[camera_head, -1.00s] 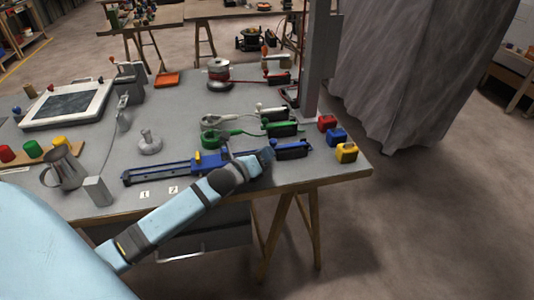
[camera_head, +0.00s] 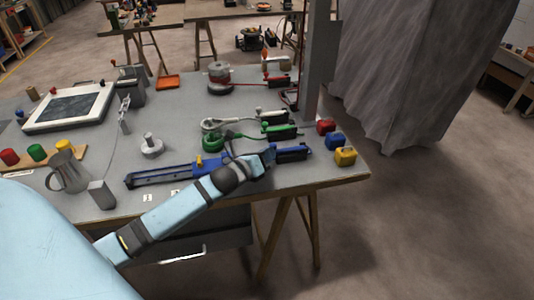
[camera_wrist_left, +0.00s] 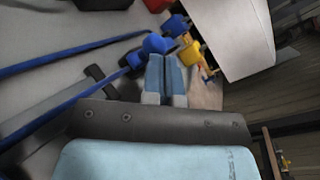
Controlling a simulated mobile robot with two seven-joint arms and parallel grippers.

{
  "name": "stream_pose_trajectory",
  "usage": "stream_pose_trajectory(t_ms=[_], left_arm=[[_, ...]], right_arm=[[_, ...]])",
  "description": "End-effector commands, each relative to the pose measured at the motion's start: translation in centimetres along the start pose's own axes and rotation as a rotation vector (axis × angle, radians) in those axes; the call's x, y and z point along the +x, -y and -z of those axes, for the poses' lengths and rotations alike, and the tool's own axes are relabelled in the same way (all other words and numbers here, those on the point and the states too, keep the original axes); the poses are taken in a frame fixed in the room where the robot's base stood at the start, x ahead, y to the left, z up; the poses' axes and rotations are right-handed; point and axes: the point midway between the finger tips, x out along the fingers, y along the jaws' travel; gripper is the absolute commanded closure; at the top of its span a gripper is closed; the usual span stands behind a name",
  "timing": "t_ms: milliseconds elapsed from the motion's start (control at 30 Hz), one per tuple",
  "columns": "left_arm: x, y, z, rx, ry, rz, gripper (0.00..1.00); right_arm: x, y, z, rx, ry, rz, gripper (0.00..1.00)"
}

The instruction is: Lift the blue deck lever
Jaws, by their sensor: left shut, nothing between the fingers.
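The blue deck lever (camera_head: 294,153), a blue handle on a dark base, lies near the right front edge of the workbench, in line with a long blue rail (camera_head: 160,178). My left gripper (camera_head: 269,154) is shut and empty at the lever's left end. I cannot tell whether it touches the lever. In the left wrist view the shut fingers (camera_wrist_left: 165,75) point at blue parts, with a rounded blue piece (camera_wrist_left: 155,43) just beyond the tips. I cannot tell for certain which piece is the lever's handle. My right gripper is not in view.
Green (camera_head: 282,132), white (camera_head: 272,114) and red (camera_head: 278,81) levers stand behind the blue one. Red (camera_head: 325,127), blue (camera_head: 335,142) and yellow (camera_head: 345,156) blocks sit to its right. A grey post (camera_head: 314,70) rises behind. A metal jug (camera_head: 69,172) stands at left.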

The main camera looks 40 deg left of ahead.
Motion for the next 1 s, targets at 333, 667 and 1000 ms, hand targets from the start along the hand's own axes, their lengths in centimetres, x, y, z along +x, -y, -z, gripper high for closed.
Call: stream_pose_trajectory(t_ms=[333,667,1000], left_arm=[[0.1,0.7,-0.8,0.030,-0.039,-0.029,1.00],[0.2,1.4,-1.7,0.068,-0.085,-0.066,1.00],[1.0,3.5,-4.0,0.167,-0.206,-0.160,1.00]], right_arm=[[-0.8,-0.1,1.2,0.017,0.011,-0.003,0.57],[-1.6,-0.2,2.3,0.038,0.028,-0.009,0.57],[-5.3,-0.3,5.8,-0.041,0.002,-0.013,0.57]])
